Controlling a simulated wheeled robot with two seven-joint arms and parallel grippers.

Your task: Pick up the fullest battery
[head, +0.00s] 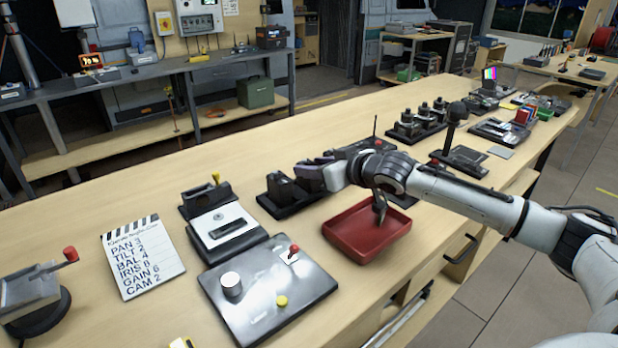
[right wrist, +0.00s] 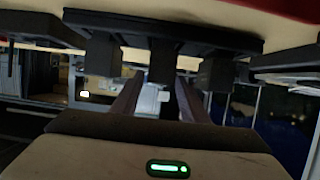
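A black rack with dark upright blocks that look like batteries (head: 281,187) stands on the bench behind the red tray. Their charge marks cannot be read. My right gripper (head: 312,172) reaches over the rack's right part and hides some of it. In the right wrist view the picture is upside down, and the rack (right wrist: 210,29) hangs at the top with several dark blocks. My right gripper's two fingers (right wrist: 158,95) are apart, pointing at the middle block (right wrist: 163,62), with nothing visibly held between them. My left gripper is not in view.
A grey panel with a red-tipped lever (head: 270,300), a black-and-white device (head: 226,226) and a slate (head: 142,258) stand to the left. Dark devices (head: 417,122) stand behind. Bare bench shows at back left.

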